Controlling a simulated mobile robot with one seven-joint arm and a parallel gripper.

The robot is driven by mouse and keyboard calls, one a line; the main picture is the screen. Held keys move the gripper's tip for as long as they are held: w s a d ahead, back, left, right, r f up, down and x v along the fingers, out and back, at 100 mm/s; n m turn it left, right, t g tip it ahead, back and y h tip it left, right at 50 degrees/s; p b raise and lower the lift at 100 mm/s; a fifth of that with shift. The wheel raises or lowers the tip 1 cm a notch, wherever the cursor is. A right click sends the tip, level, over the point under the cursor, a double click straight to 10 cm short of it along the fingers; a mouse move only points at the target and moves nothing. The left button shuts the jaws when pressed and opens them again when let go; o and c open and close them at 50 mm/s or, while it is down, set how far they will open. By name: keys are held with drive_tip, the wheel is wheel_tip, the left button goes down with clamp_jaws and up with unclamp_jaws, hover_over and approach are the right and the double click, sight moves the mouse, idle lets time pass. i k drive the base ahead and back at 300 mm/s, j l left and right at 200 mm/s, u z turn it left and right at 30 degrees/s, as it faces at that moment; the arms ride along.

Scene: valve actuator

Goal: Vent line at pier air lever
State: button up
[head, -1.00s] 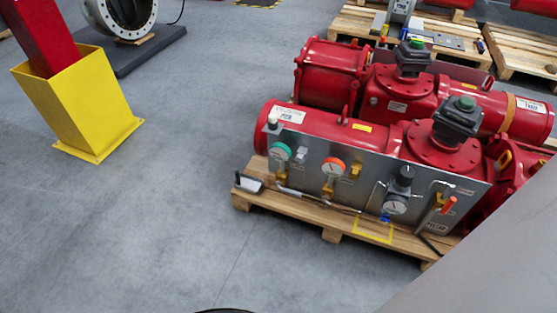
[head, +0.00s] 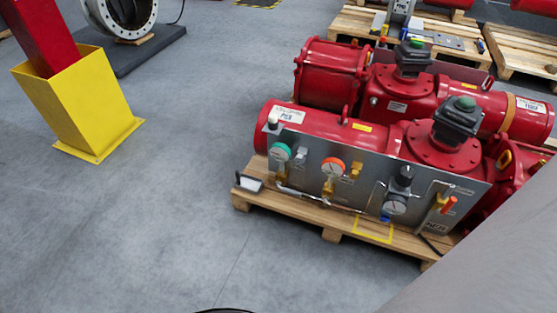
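A red valve actuator (head: 325,127) lies on a wooden pallet; its white label appears to read "PIER", though the print is small. A grey metal panel (head: 345,178) on its front carries gauges and fittings. An orange-red lever handle (head: 449,204) sits at the panel's right end, tilted up to the right. A small blue handle (head: 387,218) is below the right-hand gauge (head: 396,207). I cannot tell which handle is the air lever. My gripper is not in view.
A second red actuator (head: 330,75) stands close behind. The pallet (head: 330,233) edges the open grey floor (head: 190,220). A yellow bollard base (head: 85,105) with a red post stands at left. A large grey surface (head: 490,260) blocks the lower right corner.

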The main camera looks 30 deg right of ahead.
sight(451, 202)
drive_tip(key=z, duration=2.2)
drive_tip(key=i+l, duration=0.35)
drive_tip(key=i, duration=0.15)
drive_tip(key=i+l, duration=0.35)
drive_tip(key=i, duration=0.15)
drive_tip(key=z, duration=0.05)
